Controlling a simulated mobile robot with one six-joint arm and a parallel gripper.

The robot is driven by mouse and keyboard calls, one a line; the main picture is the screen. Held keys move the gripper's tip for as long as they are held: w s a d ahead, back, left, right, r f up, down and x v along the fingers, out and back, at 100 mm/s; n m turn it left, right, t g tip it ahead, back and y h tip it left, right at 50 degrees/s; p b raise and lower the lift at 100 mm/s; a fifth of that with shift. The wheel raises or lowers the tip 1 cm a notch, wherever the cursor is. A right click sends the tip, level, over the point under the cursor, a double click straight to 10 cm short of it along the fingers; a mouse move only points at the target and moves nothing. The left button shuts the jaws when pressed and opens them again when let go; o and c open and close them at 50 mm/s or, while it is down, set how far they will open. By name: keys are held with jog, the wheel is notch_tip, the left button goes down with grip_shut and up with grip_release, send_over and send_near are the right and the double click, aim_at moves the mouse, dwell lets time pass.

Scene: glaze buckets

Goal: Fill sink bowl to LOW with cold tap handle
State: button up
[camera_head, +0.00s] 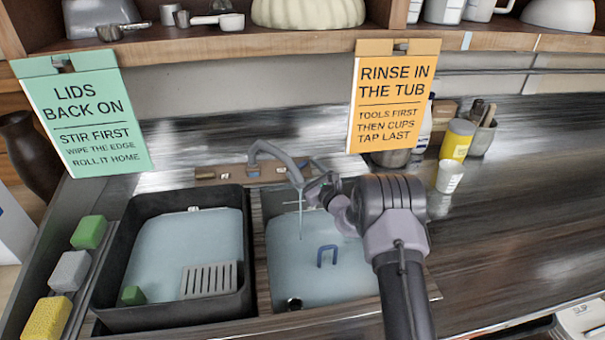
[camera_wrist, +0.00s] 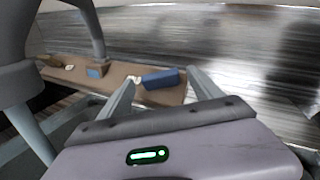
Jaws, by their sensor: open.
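The sink bowl (camera_head: 290,268) is the right basin, with a pale blue inside and a dark round spot near its front left. Its LOW mark is not readable. The grey tap spout (camera_head: 262,147) arches over it from a brown deck (camera_head: 207,174). A thin pale line hangs below the spout; I cannot tell whether it is water. In the wrist view, a blue handle (camera_wrist: 161,79) on the deck shows between my open fingers. My gripper (camera_wrist: 160,88) holds nothing; contact with the handle cannot be told. My gripper (camera_head: 318,190) is beside the spout in the head view.
A black tub (camera_head: 108,262) with a grey slotted piece stands left of the bowl. A blue U-shaped piece (camera_head: 327,255) shows in the bowl. Sponges line the left edge. A yellow container (camera_head: 456,140) and a white cup (camera_head: 449,177) stand right. Signs hang from the shelf (camera_head: 240,45).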

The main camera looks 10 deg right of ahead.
jog(key=shift+w+a, duration=0.2)
jog(key=shift+w, duration=0.35)
jog(key=shift+r, duration=0.1)
jog(key=shift+c, duration=0.2)
jog(key=c, duration=1.3)
jog(key=m+h, duration=0.1)
jog(key=m+t+h, duration=0.1)
jog(key=m, duration=0.1)
jog(key=shift+s+a+m+h, duration=0.1)
jog(key=shift+a+m+h, duration=0.2)
jog(key=shift+h, duration=0.1)
jog(key=shift+c, duration=0.2)
jog(key=m+h, duration=0.2)
jog(key=h, duration=0.1)
jog(key=shift+a+m+t, duration=0.1)
jog(key=shift+m+t, duration=0.3)
jog(key=shift+m+h+p, duration=0.3)
jog(key=shift+m+h, duration=0.2)
